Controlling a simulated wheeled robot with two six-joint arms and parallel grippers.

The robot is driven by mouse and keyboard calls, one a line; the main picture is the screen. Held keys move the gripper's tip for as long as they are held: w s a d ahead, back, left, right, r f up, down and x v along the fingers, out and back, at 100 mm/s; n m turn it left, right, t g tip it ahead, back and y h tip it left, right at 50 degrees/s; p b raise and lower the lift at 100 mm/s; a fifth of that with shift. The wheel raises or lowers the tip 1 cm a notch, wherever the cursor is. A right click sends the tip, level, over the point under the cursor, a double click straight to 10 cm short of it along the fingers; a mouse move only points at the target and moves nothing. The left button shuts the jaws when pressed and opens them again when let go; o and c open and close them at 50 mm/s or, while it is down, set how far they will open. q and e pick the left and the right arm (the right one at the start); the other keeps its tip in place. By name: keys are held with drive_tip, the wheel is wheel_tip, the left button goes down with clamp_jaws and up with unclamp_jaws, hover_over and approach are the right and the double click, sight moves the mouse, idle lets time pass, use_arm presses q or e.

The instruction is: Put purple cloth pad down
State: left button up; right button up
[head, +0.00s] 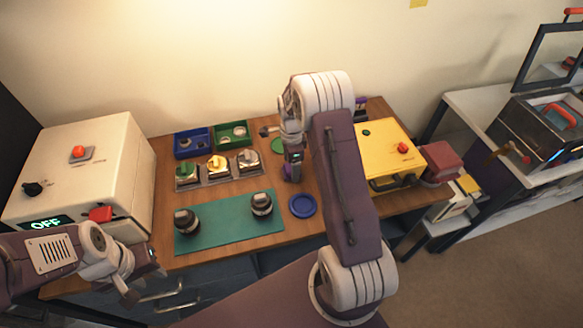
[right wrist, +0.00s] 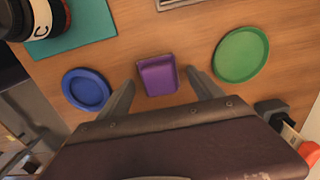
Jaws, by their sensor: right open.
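The purple cloth pad (right wrist: 157,75) appears in the right wrist view as a small purple rectangle with a raised-looking edge. It appears to lie on the wooden table between a blue round dish and a green round dish. My right gripper (right wrist: 159,81) is open, with one finger on either side of the pad and visible gaps to both. In the head view my right arm hides most of that spot. My left gripper (head: 132,283) is at the lower left, in front of the white box; its finger opening is unclear.
The blue dish (right wrist: 86,89) and green dish (right wrist: 241,54) flank the pad closely. A teal mat (head: 222,232) with two dark lens parts lies left. A yellow box (head: 384,150) stands right, a white box (head: 75,170) far left. Blue (head: 193,142) and green (head: 233,134) bins stand behind.

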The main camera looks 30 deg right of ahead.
drive_tip(key=r, duration=0.8)
drive_tip(key=shift+s+a, duration=0.3)
drive_tip(key=shift+s, duration=0.05)
drive_tip(key=s+a+r+n, duration=0.4)
drive_tip(key=s+a+r, duration=0.15)
drive_tip(key=a, duration=0.25)
drive_tip(key=s+a+f+n, duration=0.1)
drive_tip(key=s+f+n, duration=0.1)
drive_tip(key=s+n, duration=0.4)
drive_tip(key=s+a+f+n+t, duration=0.1)
drive_tip(key=s+f+n, duration=0.2)
drive_tip(key=s+n, duration=0.3)
drive_tip(key=n, duration=0.4)
drive_tip(key=shift+a+f+n, duration=0.3)
drive_tip(key=shift+f, duration=0.05)
